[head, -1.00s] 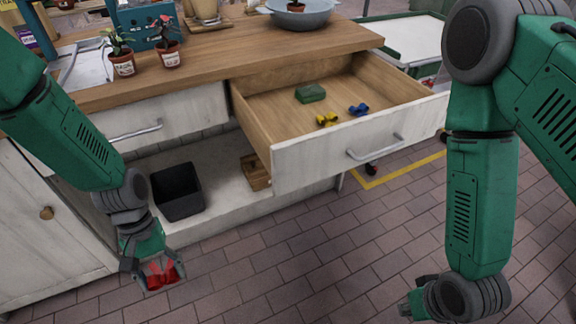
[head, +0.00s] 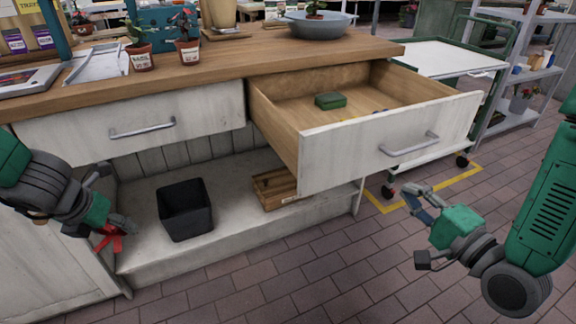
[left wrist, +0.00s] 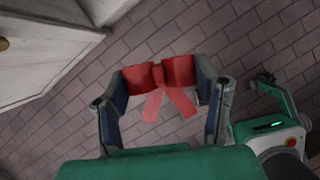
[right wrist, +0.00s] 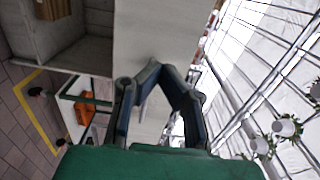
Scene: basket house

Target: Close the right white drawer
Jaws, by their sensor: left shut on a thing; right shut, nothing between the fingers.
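The right white drawer (head: 390,143) is pulled open from the wooden-topped counter, with a metal handle (head: 409,145) on its front. It holds a green box (head: 330,100); blue and yellow items are mostly hidden behind the front. In the right wrist view, a pale panel (right wrist: 155,35), apparently the drawer front, lies beyond my fingers. My right gripper (head: 412,192) is shut and empty, below and in front of the drawer, apart from it. My left gripper (head: 112,228) is shut on a red bow (left wrist: 158,75), low at the left near the cabinet.
The left white drawer (head: 140,128) is shut. A black bin (head: 185,210) and a wooden crate (head: 274,188) stand on the lower shelf. A white-topped trolley (head: 450,62) stands right of the counter. Potted plants and a bowl (head: 318,25) are on top. Floor in front is clear.

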